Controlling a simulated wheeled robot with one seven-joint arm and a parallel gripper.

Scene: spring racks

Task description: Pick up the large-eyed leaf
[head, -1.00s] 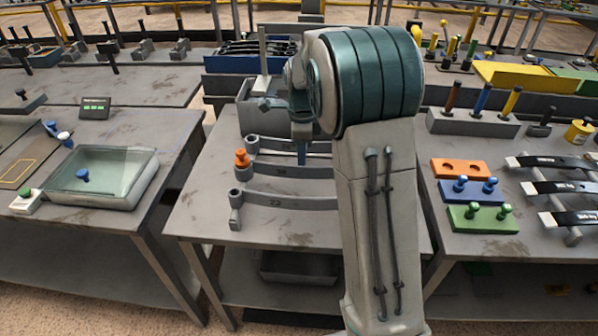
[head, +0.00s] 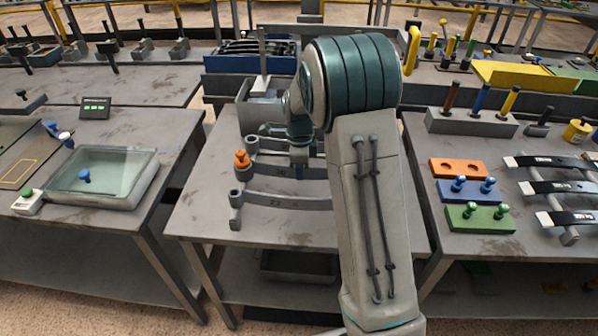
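Grey curved leaves lie side by side on the middle table, each with an eye at its left end. The front leaf (head: 290,204) has an open-topped eye. The middle leaf (head: 270,171) has an orange plug (head: 242,158) near its left end. A back leaf's eye (head: 252,144) shows behind it, its bar mostly hidden by my wrist. I cannot tell which eye is largest. My gripper (head: 299,160) points down over the middle and back leaves. Its fingers are small and partly hidden, so its opening and any contact are unclear. My arm hides the leaves' right ends.
A grey bin (head: 258,108) with an upright post stands behind the leaves. A glass-lidded tray (head: 103,178) is on the left table. The right table holds orange, blue and green blocks (head: 478,217) and black-banded bars (head: 560,188). The middle table's front strip is clear.

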